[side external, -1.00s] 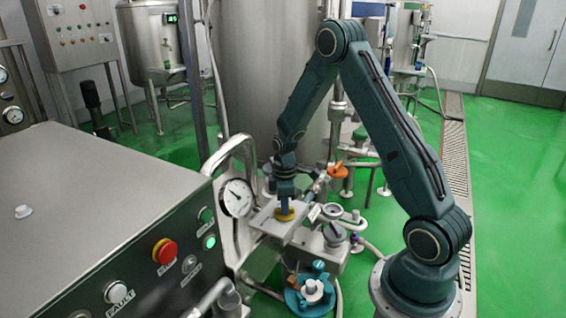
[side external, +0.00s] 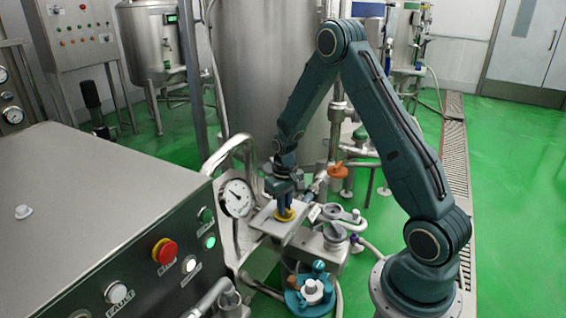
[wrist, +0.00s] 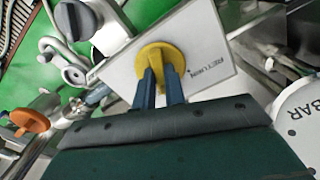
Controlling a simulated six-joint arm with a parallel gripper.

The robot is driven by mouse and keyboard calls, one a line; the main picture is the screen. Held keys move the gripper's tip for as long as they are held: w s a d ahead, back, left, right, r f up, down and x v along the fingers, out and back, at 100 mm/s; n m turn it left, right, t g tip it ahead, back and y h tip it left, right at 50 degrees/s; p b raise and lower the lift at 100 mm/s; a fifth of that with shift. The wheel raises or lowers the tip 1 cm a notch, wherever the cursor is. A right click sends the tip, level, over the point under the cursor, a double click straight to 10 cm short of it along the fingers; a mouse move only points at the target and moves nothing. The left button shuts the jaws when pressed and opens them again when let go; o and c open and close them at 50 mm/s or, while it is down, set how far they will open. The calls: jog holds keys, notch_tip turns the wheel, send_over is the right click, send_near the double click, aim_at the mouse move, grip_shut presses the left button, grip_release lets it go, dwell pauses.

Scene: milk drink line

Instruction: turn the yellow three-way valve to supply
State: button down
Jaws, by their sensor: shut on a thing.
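The yellow three-way valve (wrist: 161,60) has a round yellow knob on a pale plate (wrist: 213,45). The plate carries a printed word that appears to read "RETURN" in the wrist view. My gripper (wrist: 160,78) has its two blue fingers shut on the yellow knob. In the side external view, my gripper (side external: 285,205) reaches down to the yellow valve (side external: 285,215) from above. The fingers hide part of the knob, and I cannot tell which way its pointer faces.
A pressure gauge (side external: 237,198) stands just left of the valve plate. A grey knob (side external: 334,233) and an orange handle (side external: 338,170) are close on the right. A blue round fitting (side external: 311,292) sits in front. The steel control cabinet (side external: 90,200) fills the left.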

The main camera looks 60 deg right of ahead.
jog(key=m, duration=0.4)
jog(key=shift+r+m, duration=0.1)
jog(key=shift+m, duration=0.3)
jog(key=c, duration=1.5)
grip_release()
jog(key=shift+o, duration=0.2)
jog(key=shift+r, duration=0.1)
notch_tip(320, 180, up, 14)
jog(key=shift+f, duration=0.2)
